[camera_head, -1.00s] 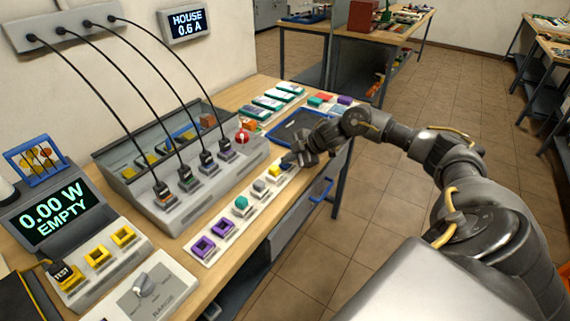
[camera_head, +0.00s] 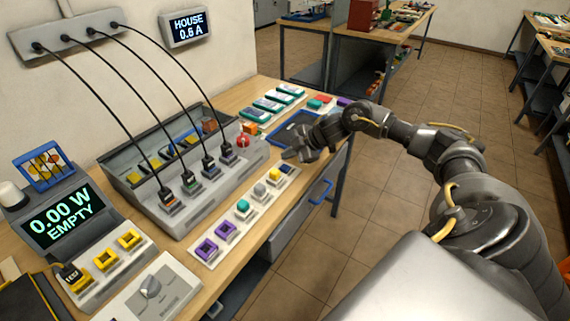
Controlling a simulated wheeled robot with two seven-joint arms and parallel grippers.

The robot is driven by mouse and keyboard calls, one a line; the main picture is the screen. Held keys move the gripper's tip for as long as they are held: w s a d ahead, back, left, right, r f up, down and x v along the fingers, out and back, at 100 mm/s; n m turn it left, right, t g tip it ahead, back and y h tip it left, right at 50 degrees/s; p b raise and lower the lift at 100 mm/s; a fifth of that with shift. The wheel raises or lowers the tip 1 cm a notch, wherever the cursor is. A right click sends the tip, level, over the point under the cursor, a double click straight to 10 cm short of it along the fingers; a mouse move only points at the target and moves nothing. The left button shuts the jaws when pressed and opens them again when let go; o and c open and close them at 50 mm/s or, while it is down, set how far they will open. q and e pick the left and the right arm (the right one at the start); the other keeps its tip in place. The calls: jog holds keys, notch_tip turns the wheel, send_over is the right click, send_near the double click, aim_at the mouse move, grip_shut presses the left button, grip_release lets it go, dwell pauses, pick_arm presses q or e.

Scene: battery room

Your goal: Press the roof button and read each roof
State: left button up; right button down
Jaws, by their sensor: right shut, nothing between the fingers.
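A light strip (camera_head: 232,219) on the bench carries a row of coloured pieces: two purple square frames (camera_head: 206,249), a teal button (camera_head: 243,206), a grey one (camera_head: 259,190), a yellow one (camera_head: 274,174) and a dark blue one (camera_head: 286,169) at the far end. I cannot read which is the roof button. A wall display (camera_head: 188,27) reads HOUSE 0.6 A. A bench display (camera_head: 63,216) reads 0.00 W EMPTY. My right gripper (camera_head: 289,156) is shut and empty, just beyond the blue button and apart from it. My left gripper is not in view.
A grey plug box (camera_head: 185,217) with several cabled plugs and a red knob (camera_head: 243,141) stands behind the strip. A blue tray (camera_head: 290,131) lies beyond my right gripper. The floor at right is clear.

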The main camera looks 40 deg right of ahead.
aim_at(288, 168)
jog(key=shift+r+p, duration=1.15)
jog(key=shift+r, duration=0.45)
jog(key=shift+f, duration=0.1)
